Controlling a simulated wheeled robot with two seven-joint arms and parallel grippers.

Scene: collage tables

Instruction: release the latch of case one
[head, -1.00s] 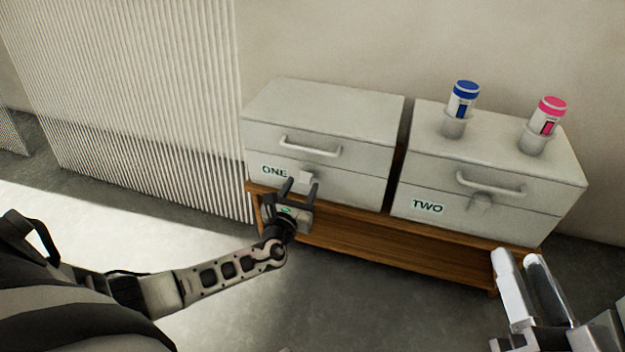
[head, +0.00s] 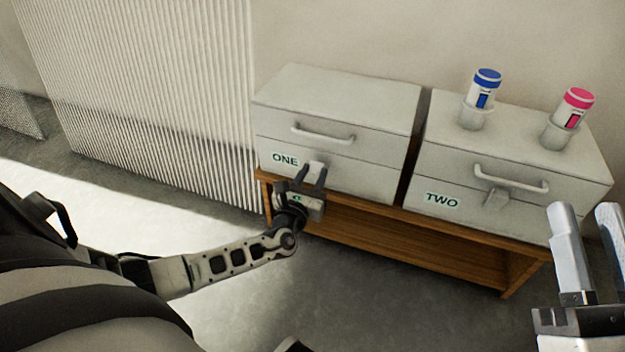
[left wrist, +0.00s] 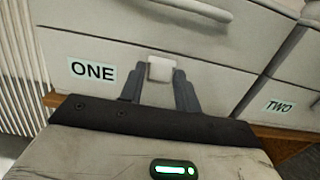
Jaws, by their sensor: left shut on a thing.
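Case one (head: 340,105) is a pale grey box with a lid handle (head: 323,134) and a green-white ONE label (head: 285,159). Its latch (head: 316,168) is a small pale block on the front, right of the label. It also shows in the left wrist view (left wrist: 161,69). My left gripper (head: 308,178) is at the latch, its dark fingers (left wrist: 160,88) on either side of it and shut on it. The lid sits closed. My right gripper (head: 588,235) is at the lower right, away from the cases, its two pale fingers apart with nothing between them.
Case two (head: 520,135) stands to the right with its own handle and latch (head: 496,199). A blue-capped bottle (head: 484,90) and a pink-capped bottle (head: 572,107) stand in holders on it. Both cases rest on a low wooden bench (head: 410,250). A ribbed panel (head: 140,90) is at left.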

